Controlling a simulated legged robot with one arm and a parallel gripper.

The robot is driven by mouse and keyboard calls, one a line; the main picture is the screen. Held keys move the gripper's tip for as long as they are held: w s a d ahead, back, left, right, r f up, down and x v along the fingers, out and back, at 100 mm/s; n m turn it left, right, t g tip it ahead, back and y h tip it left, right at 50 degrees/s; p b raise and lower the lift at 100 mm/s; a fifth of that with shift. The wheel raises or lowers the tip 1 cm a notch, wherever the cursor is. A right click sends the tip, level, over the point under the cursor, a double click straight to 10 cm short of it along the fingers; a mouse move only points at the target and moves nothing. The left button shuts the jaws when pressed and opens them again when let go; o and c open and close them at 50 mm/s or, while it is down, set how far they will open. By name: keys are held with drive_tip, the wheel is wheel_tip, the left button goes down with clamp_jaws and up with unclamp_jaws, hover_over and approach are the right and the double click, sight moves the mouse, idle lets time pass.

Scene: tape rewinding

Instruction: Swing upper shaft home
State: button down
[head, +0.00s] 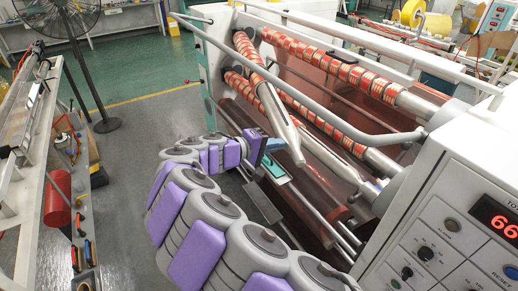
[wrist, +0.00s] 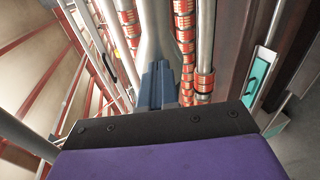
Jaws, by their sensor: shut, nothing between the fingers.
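A shaft (head: 270,100) with red-and-gold tape rolls at its far end and a bare silver tapered end stands swung out from the machine, pointing toward the camera. A second upper shaft (head: 330,65) and a lower one (head: 315,118), both carrying tape rolls, run along the machine. My gripper (head: 274,145) is just left of the swung-out shaft's tapered end. In the wrist view, its blue fingers (wrist: 158,85) are together and empty, in front of a grey shaft (wrist: 156,35). I cannot tell whether they touch it.
A grey bent rail (head: 300,115) crosses above the shafts. A control panel (head: 450,225) with a red display stands at the lower right. A teal part (head: 271,165) lies below the gripper. A black fan (head: 75,30) stands at the left; the floor (head: 145,120) between is clear.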

drive_tip(key=w+d+b, duration=0.1)
drive_tip(key=w+d, duration=0.3)
drive_tip(key=d, duration=0.9)
drive_tip(key=w+d+n+t+y+b, duration=0.1)
drive_tip(key=w+d, duration=0.3)
drive_tip(key=d, duration=0.9)
drive_tip(key=shift+d+n+t, duration=0.3)
drive_tip(key=shift+a, duration=0.15)
